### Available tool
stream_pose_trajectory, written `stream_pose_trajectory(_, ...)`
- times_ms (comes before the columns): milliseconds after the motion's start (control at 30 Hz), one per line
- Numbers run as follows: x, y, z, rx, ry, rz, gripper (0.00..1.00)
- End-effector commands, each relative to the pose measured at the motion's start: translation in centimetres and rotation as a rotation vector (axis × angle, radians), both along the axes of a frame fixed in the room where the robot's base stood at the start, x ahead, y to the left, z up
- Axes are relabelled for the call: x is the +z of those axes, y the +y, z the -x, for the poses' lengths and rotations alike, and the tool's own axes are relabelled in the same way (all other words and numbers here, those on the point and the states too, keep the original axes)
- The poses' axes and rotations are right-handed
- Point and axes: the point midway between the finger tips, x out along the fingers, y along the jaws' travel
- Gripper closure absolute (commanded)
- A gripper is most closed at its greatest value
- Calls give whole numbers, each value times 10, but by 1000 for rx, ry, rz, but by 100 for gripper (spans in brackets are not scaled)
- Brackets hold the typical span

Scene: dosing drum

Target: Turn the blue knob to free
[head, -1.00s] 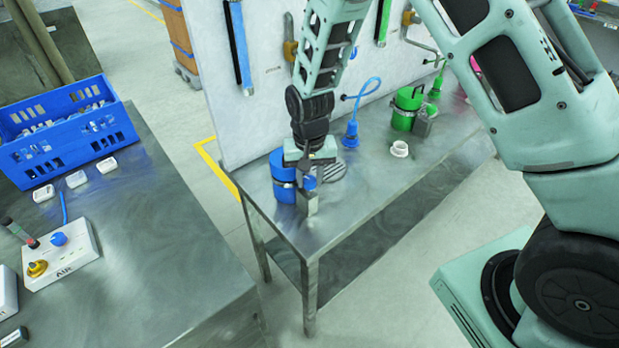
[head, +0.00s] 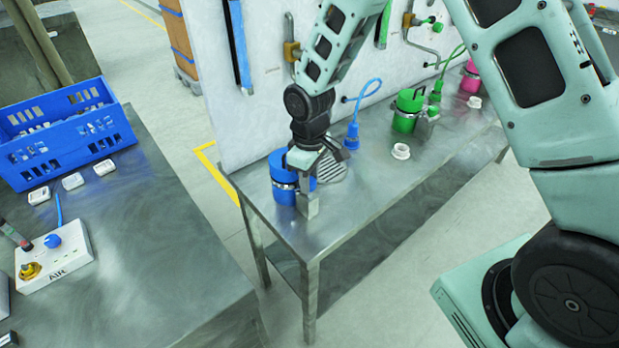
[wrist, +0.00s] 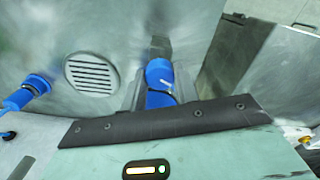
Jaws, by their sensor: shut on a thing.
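The blue drum (head: 284,178) stands on the metal bench, with a grey metal block (head: 309,206) at its front right side. My gripper (head: 307,180) points down over this block, right beside the drum. In the wrist view the blue knob (wrist: 160,82) sits between the fingers of my gripper (wrist: 157,92), which are shut on it. The palm edge covers the near part of the knob. In the head view my gripper hides most of the knob, and I cannot read its setting.
A blue plug with a cable (head: 352,136) and a white ring (head: 400,151) are on the bench. A green drum (head: 405,122) stands farther back. The left table holds a blue crate (head: 66,140) and an AIR box (head: 55,262).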

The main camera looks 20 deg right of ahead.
Motion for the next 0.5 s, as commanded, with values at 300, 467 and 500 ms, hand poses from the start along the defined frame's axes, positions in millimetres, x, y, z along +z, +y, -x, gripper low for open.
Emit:
stream_pose_trajectory(300, 1, -1, 0, 248, 0, 0, 92)
stream_pose_trajectory(467, 1, 0, 0, 333, 0, 0, 92)
stream_pose_trajectory(500, 1, 0, 0, 350, 0, 0, 92)
